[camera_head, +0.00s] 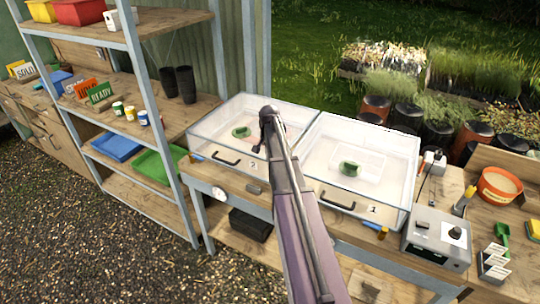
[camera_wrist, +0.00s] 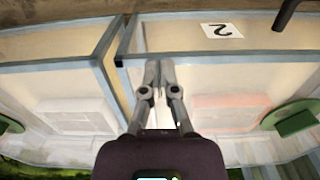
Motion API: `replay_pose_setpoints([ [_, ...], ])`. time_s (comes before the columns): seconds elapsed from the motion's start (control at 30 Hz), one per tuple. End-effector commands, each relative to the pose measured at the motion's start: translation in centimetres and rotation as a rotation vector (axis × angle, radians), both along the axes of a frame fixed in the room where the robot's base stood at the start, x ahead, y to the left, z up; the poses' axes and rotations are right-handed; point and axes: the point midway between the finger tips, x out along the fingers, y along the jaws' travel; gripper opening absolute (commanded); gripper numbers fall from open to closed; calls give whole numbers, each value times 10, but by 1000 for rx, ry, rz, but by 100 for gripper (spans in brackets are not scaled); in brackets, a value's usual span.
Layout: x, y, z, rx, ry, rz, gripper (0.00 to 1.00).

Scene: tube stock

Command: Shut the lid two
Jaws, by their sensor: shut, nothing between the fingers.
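Lid two (camera_head: 232,107) is the clear, pale-framed cover of the left box in the head view, with a dark handle (camera_head: 226,162) and a "2" label (camera_head: 254,167) at its front. It looks lowered and level; whether it sits fully down I cannot tell. In the wrist view its label (camera_wrist: 221,30) appears upside down, with part of the handle (camera_wrist: 284,14) at the top. My gripper (camera_head: 258,149) is shut and empty by the right side of this lid. In the wrist view the fingertips (camera_wrist: 159,68) are near the lid's corner; contact is unclear.
The clear box with lid one (camera_head: 361,150) stands close on the right, also looking lowered, leaving a narrow gap. A grey control box (camera_head: 436,238) is farther right on the wooden bench. A tall shelf post (camera_head: 160,110) stands at left. Open air lies above both lids.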

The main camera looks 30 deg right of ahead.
Motion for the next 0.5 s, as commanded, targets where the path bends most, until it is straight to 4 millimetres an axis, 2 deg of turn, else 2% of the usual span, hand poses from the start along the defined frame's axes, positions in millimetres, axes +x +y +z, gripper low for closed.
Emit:
replay_pose_setpoints([
  [0.03,-2,2,-9,-8,-5,0,0],
  [0.13,-3,3,-15,-20,-12,-1,0],
  [0.5,-8,7,-21,-26,-15,-1,0],
])
